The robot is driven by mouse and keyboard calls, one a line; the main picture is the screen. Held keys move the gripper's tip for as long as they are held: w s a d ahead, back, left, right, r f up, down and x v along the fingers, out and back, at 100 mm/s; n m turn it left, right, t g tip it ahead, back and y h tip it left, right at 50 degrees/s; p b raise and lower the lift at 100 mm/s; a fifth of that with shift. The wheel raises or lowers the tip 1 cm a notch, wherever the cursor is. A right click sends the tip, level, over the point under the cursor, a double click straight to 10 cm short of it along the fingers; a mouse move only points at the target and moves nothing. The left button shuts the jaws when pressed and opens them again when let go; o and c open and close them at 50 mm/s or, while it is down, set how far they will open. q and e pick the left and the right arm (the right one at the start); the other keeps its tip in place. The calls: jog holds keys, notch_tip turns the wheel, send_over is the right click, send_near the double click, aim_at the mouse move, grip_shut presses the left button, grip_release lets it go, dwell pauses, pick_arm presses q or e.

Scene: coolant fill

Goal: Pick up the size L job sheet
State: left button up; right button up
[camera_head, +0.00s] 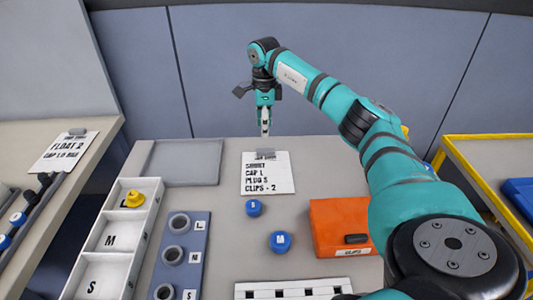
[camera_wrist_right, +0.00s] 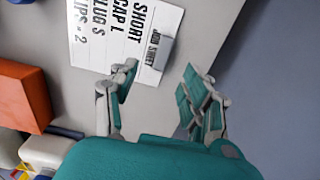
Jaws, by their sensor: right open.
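The job sheet (camera_head: 268,178) is a white sheet with black print reading SHORT, CAP L, PLUG S, CLIPS - 2. It lies on the grey table with a grey tab (camera_head: 265,154) at its far edge. My right gripper (camera_head: 266,130) points down just beyond that edge. In the right wrist view the job sheet (camera_wrist_right: 120,32) and its tab (camera_wrist_right: 166,54) show beside the open, empty right gripper (camera_wrist_right: 163,78). One finger appears over the sheet's edge, the other past the table edge; I cannot tell the height. My left gripper is not in view.
Another printed sheet (camera_head: 64,150) lies on the left-hand table. A white bin (camera_head: 108,238) with lettered compartments holds a yellow cap (camera_head: 134,198). A blue rack (camera_head: 182,255), blue caps (camera_head: 280,241) and an orange box (camera_head: 338,228) lie nearer. A grey tray (camera_head: 184,163) is left of the sheet.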

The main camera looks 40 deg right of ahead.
send_over(266, 149)
jog(key=f, duration=0.2)
jog(key=a+f, duration=0.1)
jog(key=f, duration=0.1)
jog(key=shift+s+f, duration=0.15)
jog(key=f, duration=0.1)
jog(key=f+p, duration=0.1)
jog(key=f, duration=0.3)
jog(key=shift+d+f+p, duration=0.1)
jog(key=shift+d+p, duration=0.2)
jog(key=shift+d, duration=0.1)
grip_shut()
